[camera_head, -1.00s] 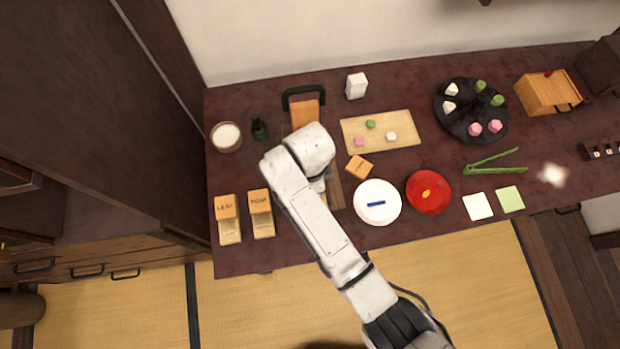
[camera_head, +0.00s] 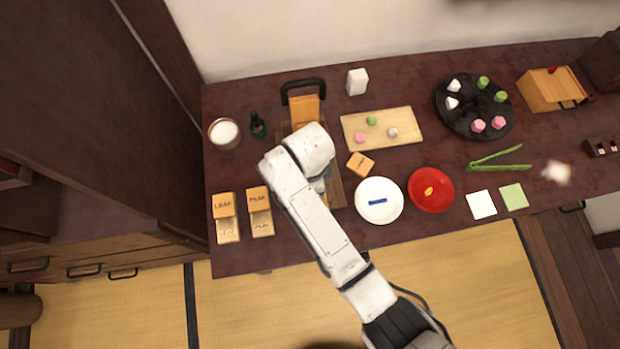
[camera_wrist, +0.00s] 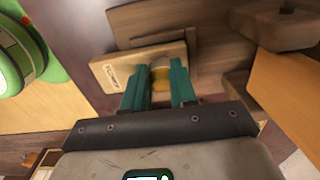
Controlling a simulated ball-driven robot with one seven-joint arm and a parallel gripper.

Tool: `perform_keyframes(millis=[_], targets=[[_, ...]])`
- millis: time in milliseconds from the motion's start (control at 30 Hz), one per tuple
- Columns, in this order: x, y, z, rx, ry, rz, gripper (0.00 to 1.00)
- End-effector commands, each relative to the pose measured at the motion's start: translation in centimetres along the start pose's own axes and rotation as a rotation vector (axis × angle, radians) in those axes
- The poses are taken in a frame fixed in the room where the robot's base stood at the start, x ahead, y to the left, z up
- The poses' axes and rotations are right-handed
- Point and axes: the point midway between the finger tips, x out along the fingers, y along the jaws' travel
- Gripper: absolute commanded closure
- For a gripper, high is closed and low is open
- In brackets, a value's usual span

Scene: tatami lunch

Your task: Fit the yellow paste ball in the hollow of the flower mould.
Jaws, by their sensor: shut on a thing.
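My gripper (camera_wrist: 160,88) has its two green fingers shut on the yellow paste ball (camera_wrist: 160,77), which shows partly between them in the wrist view. The flower mould (camera_wrist: 135,72), a pale wooden block marked FLOWER, lies just beyond the fingertips. The fingers and ball overlap its near right part, so its hollow is hidden, and I cannot tell whether the ball touches it. In the head view my white arm covers the gripper and the ball.
The LEAF (camera_head: 224,206) and PINE (camera_head: 259,200) moulds stand left of my arm. A small orange wooden block (camera_head: 360,164), a white plate (camera_head: 379,215) and a red plate (camera_head: 431,205) lie to its right. A board (camera_head: 400,140) with coloured sweets is behind them.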

Motion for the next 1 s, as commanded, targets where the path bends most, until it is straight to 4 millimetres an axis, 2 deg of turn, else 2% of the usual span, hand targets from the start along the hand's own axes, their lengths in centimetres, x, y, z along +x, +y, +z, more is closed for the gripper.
perform_keyframes(millis=[1000], targets=[[0.9, 0.0, 0.1, 0.000, 0.000, -0.001, 1.00]])
